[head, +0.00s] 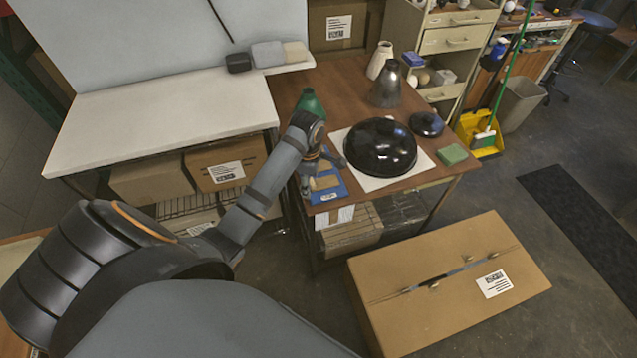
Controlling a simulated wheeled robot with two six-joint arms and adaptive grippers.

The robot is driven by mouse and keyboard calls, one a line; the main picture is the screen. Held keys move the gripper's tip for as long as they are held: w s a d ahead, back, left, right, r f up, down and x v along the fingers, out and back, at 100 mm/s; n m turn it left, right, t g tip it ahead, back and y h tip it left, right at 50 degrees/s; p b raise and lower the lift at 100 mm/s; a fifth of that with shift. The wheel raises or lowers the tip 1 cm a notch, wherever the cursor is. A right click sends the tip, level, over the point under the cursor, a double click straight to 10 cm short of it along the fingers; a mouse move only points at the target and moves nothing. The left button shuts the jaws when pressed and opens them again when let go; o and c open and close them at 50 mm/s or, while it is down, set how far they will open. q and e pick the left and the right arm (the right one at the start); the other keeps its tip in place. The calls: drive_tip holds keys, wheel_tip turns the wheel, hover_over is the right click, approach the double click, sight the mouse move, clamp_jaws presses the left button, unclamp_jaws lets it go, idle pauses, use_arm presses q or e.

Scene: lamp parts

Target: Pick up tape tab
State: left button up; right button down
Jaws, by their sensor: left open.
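My left gripper (322,171) is open at the front left of the brown table, over or beside a flat blue board (334,192). Small tan pieces (326,183) lie on this board, partly hidden by the gripper. Small pale tabs (435,284) also show along the dark seam of the cardboard box on the floor, away from the gripper. I cannot tell for sure which of these is the tape tab. I see nothing held between the left fingers. My right gripper is not in view.
The brown table (425,177) holds a black dome shade (380,147) on a white sheet, a black disc (426,124), a green block (452,154), a grey cone (385,87) and a green cone (311,102). The large cardboard box (400,322) stands on the floor before it.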

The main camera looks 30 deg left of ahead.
use_arm(q)
drive_tip(key=w+a+r+n, duration=0.2)
drive_tip(key=w+r+n, duration=0.1)
drive_tip(key=r+n, duration=0.3)
drive_tip(key=b, duration=0.6)
hover_over(313, 181)
drive_tip(key=s, duration=0.1)
drive_tip(key=shift+n+g, duration=0.3)
drive_tip(key=shift+g, duration=0.1)
wheel_tip(313, 181, down, 6)
drive_tip(key=shift+a+f, duration=0.1)
drive_tip(key=shift+f, duration=0.1)
drive_tip(key=shift+w+f+b, duration=0.25)
drive_tip(key=shift+f+b, duration=0.3)
drive_tip(key=shift+f, duration=0.55)
drive_tip(key=shift+w+f+b, duration=0.25)
drive_tip(key=shift+f+b, duration=0.25)
drive_tip(key=shift+f, duration=0.85)
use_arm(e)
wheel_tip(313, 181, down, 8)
use_arm(q)
drive_tip(key=c, duration=0.9)
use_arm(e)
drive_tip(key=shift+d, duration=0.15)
